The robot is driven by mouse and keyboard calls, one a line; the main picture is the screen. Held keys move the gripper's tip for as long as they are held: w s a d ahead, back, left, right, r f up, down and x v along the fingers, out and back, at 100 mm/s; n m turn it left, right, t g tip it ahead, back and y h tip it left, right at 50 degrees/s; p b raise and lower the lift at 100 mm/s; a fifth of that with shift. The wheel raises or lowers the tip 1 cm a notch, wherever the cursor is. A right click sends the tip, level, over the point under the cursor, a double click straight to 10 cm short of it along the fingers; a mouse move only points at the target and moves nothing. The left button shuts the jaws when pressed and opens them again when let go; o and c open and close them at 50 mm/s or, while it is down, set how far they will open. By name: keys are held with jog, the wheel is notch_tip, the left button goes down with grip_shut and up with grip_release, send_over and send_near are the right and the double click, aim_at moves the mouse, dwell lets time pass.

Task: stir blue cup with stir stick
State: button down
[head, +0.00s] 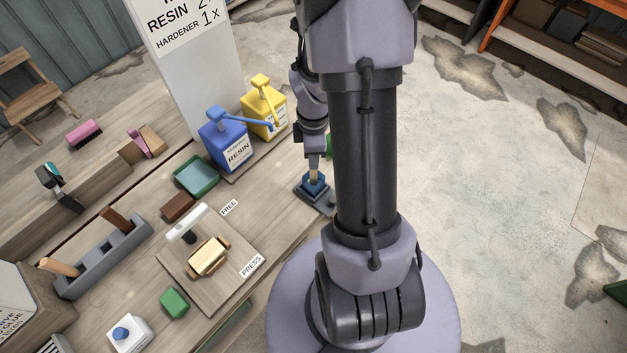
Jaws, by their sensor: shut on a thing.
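The blue cup (312,189) stands on a dark flat base (325,205) near the bench's right edge, just left of my arm column. My gripper (313,152) points down right above the cup. It is shut on the pale wooden stir stick (314,173), which hangs down with its lower end at or in the cup's mouth. How deep the stick reaches, and what is in the cup, I cannot tell. My arm hides the area just right of the cup.
A blue resin jug (226,143) and a yellow jug (264,110) with pump spouts stand behind left. A green tray (196,174), a brown block (178,207) and a wooden board (180,262) with a clamp-like fixture lie left. Bench surface between board and cup is clear.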

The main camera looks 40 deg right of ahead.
jog(key=shift+r+p, duration=2.1)
jog(key=shift+r, duration=0.85)
notch_tip(320, 180, up, 5)
jog(key=p, duration=0.4)
jog(key=shift+r, duration=0.15)
